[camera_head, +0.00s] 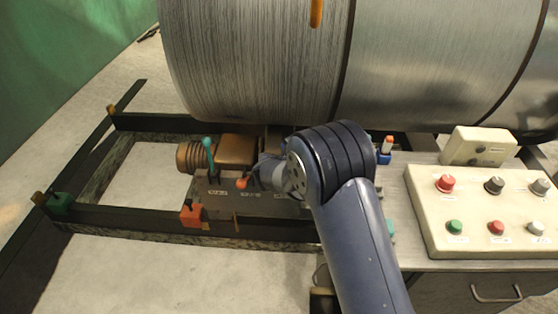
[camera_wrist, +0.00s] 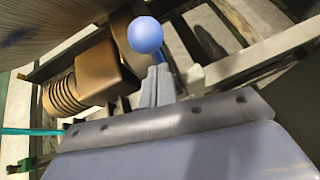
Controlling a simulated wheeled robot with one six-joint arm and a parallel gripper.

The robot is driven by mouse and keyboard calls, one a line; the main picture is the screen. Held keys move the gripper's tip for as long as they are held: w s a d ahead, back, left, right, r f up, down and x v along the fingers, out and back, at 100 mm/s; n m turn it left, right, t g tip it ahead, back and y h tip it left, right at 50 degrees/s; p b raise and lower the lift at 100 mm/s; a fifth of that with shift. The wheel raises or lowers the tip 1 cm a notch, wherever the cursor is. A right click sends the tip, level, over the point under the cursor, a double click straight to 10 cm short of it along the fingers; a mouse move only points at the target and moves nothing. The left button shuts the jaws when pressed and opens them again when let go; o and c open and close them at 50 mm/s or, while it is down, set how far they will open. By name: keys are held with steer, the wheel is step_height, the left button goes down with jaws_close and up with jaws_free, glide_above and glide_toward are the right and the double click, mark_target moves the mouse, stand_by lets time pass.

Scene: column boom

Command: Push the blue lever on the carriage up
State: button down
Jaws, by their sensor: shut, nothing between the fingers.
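In the head view my gripper (camera_head: 262,172) is partly hidden by my wrist, over the carriage panel (camera_head: 218,200). The blue lever is not visible there, probably hidden by my arm.
A teal lever (camera_head: 208,145) and a red-orange lever (camera_head: 241,182) stand on the panel beside my gripper. A brown ribbed motor (camera_head: 190,157) sits behind. A large metal drum (camera_head: 260,60) fills the space above. A button console (camera_head: 480,215) stands at right.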

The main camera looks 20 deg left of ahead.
steer(key=shift+w+a+r, duration=0.1)
steer(key=shift+w+r, duration=0.15)
steer(key=shift+w, duration=0.15)
